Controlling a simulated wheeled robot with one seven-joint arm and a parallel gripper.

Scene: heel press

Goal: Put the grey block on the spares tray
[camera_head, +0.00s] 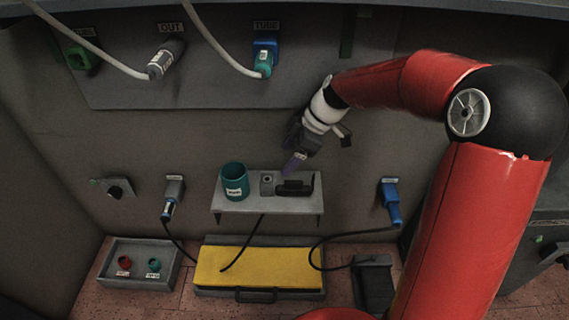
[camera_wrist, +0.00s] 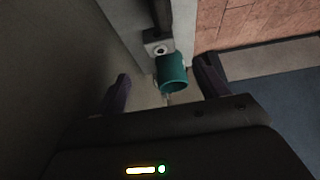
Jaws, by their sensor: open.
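The grey block (camera_head: 267,184) is a small upright block with a round dark mark on top. It stands on the wall shelf (camera_head: 245,205), between a teal cup and a black holder. It also shows near the top of the wrist view (camera_wrist: 157,47). A shallow grey tray (camera_head: 110,278) on the floor at lower left holds a red and a teal piece; its labels are too small to read. My gripper (camera_head: 294,163) is open and empty, above and behind the shelf's right part. In the wrist view its purple fingers (camera_wrist: 164,75) are spread wide, apart from the block.
The teal cup (camera_head: 235,183) stands left of the block and the black holder (camera_head: 296,185) right of it. A yellow-topped pedal (camera_head: 240,266) lies below. Plugs with cables (camera_head: 172,196) (camera_head: 390,203) are on the wall either side.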

